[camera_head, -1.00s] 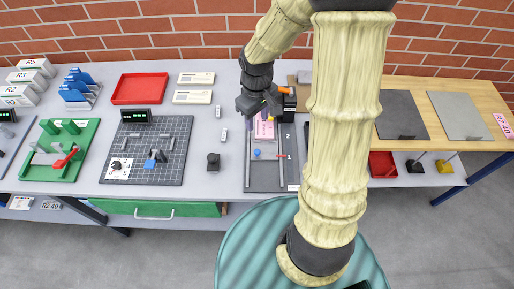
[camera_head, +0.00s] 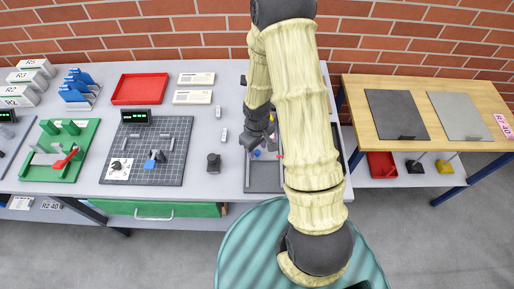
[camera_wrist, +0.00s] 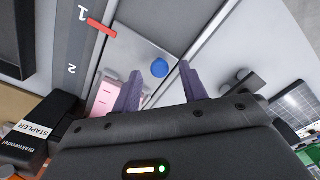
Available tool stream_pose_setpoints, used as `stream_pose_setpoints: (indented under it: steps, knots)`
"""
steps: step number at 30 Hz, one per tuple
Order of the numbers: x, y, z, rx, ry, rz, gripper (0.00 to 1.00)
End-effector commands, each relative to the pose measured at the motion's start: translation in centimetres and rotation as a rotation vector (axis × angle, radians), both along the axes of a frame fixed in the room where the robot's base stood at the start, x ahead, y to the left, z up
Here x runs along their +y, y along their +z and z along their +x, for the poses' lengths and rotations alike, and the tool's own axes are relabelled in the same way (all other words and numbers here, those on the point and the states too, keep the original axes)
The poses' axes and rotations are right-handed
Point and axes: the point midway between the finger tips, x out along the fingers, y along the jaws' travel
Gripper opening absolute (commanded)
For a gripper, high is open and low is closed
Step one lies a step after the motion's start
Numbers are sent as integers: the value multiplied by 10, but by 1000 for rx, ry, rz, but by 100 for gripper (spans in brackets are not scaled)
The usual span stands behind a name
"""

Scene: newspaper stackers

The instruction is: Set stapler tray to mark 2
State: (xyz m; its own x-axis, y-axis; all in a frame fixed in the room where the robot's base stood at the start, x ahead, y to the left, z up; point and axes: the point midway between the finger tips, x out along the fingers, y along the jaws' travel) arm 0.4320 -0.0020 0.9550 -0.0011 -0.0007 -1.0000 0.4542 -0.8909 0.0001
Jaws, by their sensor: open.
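The stapler tray is a grey plate (camera_wrist: 146,48) with a round blue knob (camera_wrist: 159,68), between two rails. The knob also shows in the head view (camera_head: 257,153). A red pointer (camera_wrist: 101,27) lies across the dark scale strip, near the label 1; the label 2 (camera_wrist: 71,69) is farther along, towards the black stapler (camera_wrist: 28,137). A pink paper stack (camera_wrist: 104,97) lies beside one finger. My gripper (camera_wrist: 160,74) is open, its two purple fingers on either side of the knob in the wrist picture. I cannot tell whether they touch it.
A red tray (camera_head: 140,88) lies at the back. My arm hides the station's right side. A wooden table (camera_head: 464,145) stands at right.

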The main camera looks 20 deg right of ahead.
Motion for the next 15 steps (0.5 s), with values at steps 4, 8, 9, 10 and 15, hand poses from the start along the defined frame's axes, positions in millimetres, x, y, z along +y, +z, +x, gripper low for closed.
stream_pose_setpoints:
  steps: [4, 8, 9, 10, 15]
  knots:
    - [0, -9, 0, 0, -1, -1, 43]
    - [0, -10, 0, -1, -1, 0, 43]
    - [0, -10, 0, -1, -1, 0, 43]
    - [0, -10, 0, -1, -1, 0, 43]
    - [0, -10, 0, -1, 0, 0, 25]
